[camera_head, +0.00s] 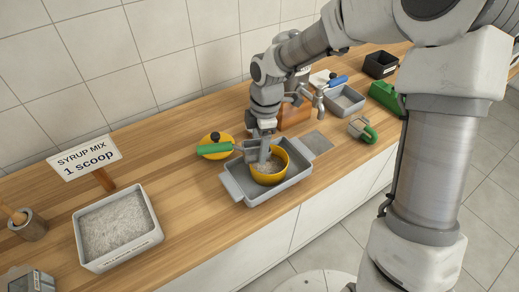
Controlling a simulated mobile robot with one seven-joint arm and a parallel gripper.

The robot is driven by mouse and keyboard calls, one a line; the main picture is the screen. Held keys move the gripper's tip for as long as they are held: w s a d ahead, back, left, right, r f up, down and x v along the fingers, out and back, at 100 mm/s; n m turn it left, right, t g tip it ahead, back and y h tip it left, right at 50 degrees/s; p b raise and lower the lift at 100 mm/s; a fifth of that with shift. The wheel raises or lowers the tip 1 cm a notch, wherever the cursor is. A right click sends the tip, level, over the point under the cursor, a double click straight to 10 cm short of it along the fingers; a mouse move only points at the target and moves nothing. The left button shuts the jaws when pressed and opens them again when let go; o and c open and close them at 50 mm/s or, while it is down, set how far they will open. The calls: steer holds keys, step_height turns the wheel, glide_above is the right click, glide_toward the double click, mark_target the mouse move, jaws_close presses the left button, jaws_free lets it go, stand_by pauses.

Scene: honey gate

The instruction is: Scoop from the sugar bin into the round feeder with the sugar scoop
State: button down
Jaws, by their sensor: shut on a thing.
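My gripper (262,149) is low over the round feeder (267,179), a yellow bowl standing in a grey tray (234,187). It is shut on the sugar scoop, whose green handle (215,148) sticks out to the left. The scoop's head is largely hidden by my gripper, so I cannot tell its tilt or load. Pale grains show inside the feeder. The sugar bin (75,236), a white box full of pale grains, stands at the front left; its label is too small to read.
A sign (85,158) reading "SYRUP MIX 1 scoop" stands behind the bin. A yellow lid (213,138) lies behind the scoop handle. A green box (385,97) and black box (380,64) stand right. Counter between bin and tray is clear.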

steer(key=shift+a+f+h, duration=0.1)
steer(key=shift+f+h, duration=0.15)
steer(key=shift+h, duration=0.05)
steer(key=shift+r+b, duration=0.15)
steer(key=shift+b, duration=0.2)
step_height(320, 180, up, 3)
steer(key=p, duration=0.3)
